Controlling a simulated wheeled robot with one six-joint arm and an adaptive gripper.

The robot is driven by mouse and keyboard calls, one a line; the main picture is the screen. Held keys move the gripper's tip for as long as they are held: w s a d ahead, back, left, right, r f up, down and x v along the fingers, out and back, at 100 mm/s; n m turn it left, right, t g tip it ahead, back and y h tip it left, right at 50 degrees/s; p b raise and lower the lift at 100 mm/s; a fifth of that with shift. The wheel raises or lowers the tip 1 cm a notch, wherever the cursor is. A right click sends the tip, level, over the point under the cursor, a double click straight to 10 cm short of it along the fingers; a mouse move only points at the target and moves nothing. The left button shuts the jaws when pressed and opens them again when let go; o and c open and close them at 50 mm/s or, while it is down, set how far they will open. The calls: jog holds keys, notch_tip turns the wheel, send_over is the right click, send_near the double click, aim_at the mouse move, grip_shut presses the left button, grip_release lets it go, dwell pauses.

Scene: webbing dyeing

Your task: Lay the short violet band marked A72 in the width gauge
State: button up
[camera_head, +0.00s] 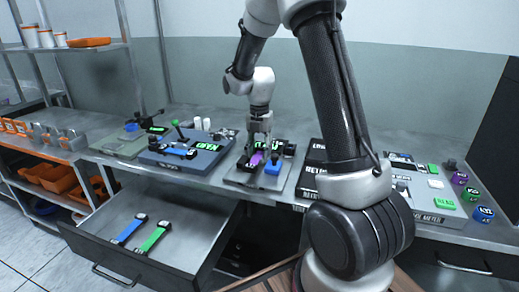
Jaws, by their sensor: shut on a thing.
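My gripper (259,143) points down over a small grey device (233,178) in the middle of the bench. It is shut on a short violet band (256,158), which shows just below the fingers. The band's mark cannot be read, and the fingers hide part of it. The device has a green-lit display (278,145) and a blue block (273,167) at its right. I cannot tell whether the band touches the device, nor read a label naming it the width gauge.
A blue device with a lever and display (205,163) stands to the left. An open drawer (185,215) below holds a blue band (130,229) and a green band (152,240). A meter panel (425,198) and coloured round pots (470,194) are at the right.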

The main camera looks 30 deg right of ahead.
jog(key=shift+f, duration=0.4)
jog(key=o, duration=1)
